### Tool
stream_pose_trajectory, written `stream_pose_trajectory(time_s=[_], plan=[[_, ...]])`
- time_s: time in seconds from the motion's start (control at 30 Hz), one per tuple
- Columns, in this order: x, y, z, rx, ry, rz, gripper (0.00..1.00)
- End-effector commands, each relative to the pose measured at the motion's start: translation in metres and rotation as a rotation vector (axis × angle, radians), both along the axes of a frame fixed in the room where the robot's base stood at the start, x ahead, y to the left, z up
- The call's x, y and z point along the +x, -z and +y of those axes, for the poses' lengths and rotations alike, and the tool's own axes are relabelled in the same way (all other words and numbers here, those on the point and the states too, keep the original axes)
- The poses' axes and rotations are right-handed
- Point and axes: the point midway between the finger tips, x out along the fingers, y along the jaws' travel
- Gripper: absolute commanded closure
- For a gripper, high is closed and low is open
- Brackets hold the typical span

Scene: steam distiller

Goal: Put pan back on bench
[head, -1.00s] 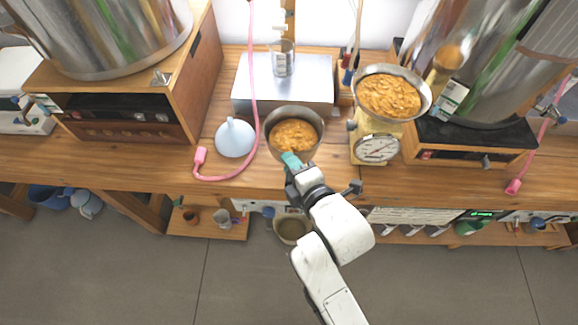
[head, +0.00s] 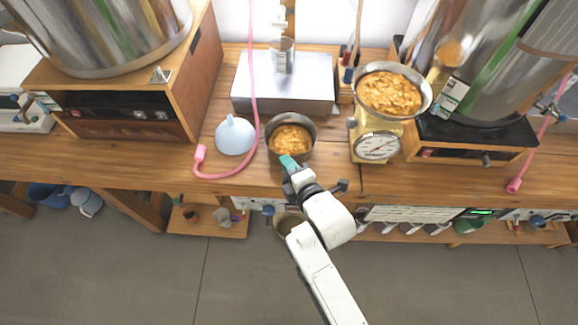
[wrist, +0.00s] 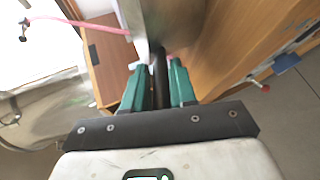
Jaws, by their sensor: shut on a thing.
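The pan (head: 312,128) is a round metal pan with orange-brown chunky contents, over the front part of the wooden bench (head: 385,185). Whether its base touches the bench top is hard to tell. My gripper (head: 289,163) has teal fingers at the pan's near side. In the wrist view my gripper (wrist: 162,88) is shut on the pan's dark handle, and the pan's metal side (wrist: 172,25) rises just beyond the fingers.
A pale blue funnel (head: 235,136) and a pink hose (head: 222,174) lie left of the pan. A dial scale (head: 377,147) bearing a filled bowl (head: 425,91) stands to the right. A metal box (head: 285,92) is behind. Bare bench lies in front of the scale.

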Motion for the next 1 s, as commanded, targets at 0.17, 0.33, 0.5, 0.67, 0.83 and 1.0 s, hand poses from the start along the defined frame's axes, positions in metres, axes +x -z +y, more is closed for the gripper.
stream_pose_trajectory(time_s=[0.17, 0.33, 0.5, 0.67, 0.83, 1.0], plan=[[0.000, 0.004, 0.000, 0.000, 0.000, 0.001, 0.71], [0.000, 0.004, 0.000, 0.000, 0.000, 0.001, 0.55], [0.000, 0.003, 0.000, 0.000, 0.000, 0.001, 0.48], [0.000, 0.002, 0.000, 0.000, 0.000, 0.000, 0.48], [-0.010, -0.003, -0.005, 0.000, 0.000, 0.001, 0.48], [-0.036, -0.014, -0.020, 0.000, 0.000, 0.001, 0.48]])
